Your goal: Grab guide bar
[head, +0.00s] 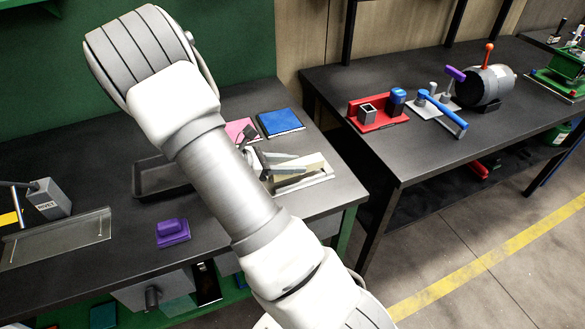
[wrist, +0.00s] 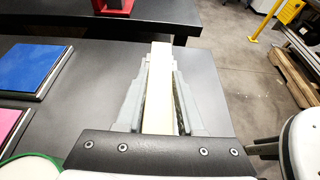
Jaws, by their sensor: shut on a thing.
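The guide bar is a long cream bar (wrist: 159,85), seen lengthwise between the two pale grey fingers of my gripper (wrist: 157,92) in the wrist view. The fingers are shut on its sides, and its far end sticks out past the fingertips. In the head view the bar (head: 309,166) is at the right end of the dark workbench, with my gripper (head: 284,163) at it. My arm hides part of this area. I cannot tell whether the bar is resting on the bench or slightly raised.
A blue pad (head: 281,122) and a pink pad (head: 240,130) lie behind the gripper. A black tray (head: 146,180) and purple block (head: 173,232) are to the left. Across a gap, a second bench (head: 420,72) holds a red fixture (head: 378,122) and a blue-handled clamp (head: 445,112).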

